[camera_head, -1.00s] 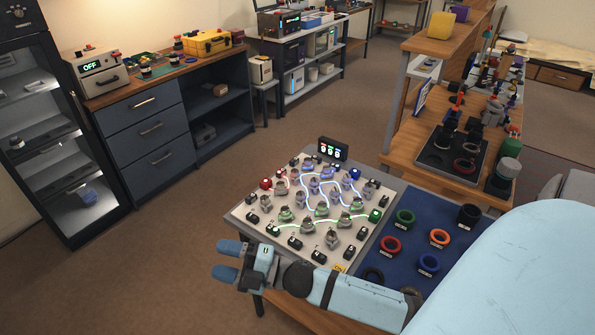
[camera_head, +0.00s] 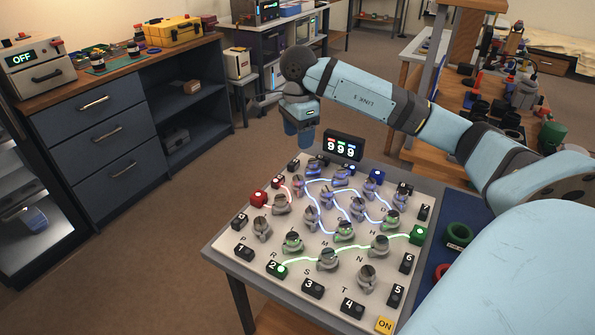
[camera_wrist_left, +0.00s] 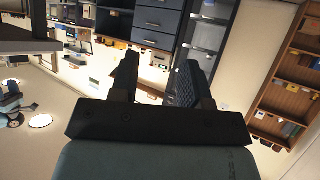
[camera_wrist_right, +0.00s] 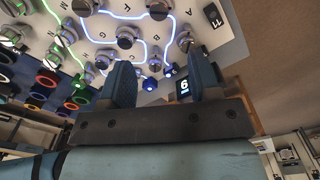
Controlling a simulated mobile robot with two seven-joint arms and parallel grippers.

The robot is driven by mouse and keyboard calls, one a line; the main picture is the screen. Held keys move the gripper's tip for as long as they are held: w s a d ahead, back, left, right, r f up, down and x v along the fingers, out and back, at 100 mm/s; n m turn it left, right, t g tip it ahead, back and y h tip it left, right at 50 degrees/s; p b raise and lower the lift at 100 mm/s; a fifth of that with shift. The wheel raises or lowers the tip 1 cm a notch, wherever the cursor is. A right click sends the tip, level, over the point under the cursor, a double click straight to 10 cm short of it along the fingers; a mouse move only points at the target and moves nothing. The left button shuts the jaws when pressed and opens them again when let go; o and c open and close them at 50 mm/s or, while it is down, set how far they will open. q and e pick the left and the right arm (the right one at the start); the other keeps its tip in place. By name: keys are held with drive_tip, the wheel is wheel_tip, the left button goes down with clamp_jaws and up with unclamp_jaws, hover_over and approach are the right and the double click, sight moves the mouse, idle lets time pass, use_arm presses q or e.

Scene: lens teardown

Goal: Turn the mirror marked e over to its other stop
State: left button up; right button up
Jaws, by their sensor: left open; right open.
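The white mirror board (camera_head: 229,237) lies on the table, with several small grey mirrors on round knobs. Colored light lines run between some of them: red, blue and green. I cannot read the letter e, so I cannot tell which mirror it marks; the far mirrors (camera_head: 316,166) are small and crowded. My left gripper (camera_wrist_left: 157,82) is open and empty, away from the board.
A black display (camera_head: 343,148) reading 9 9 9 stands at the board's back edge, close to my right gripper. A blue mat with colored rings (camera_head: 454,236) lies to the right. Drawers (camera_head: 100,120) and floor are at left.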

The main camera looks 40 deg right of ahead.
sight(298, 177)
wheel_tip(298, 177, down, 13)
drive_tip(key=shift+a+f+b, duration=0.1)
drive_tip(key=shift+b, duration=0.7)
drive_tip(key=c, duration=0.9)
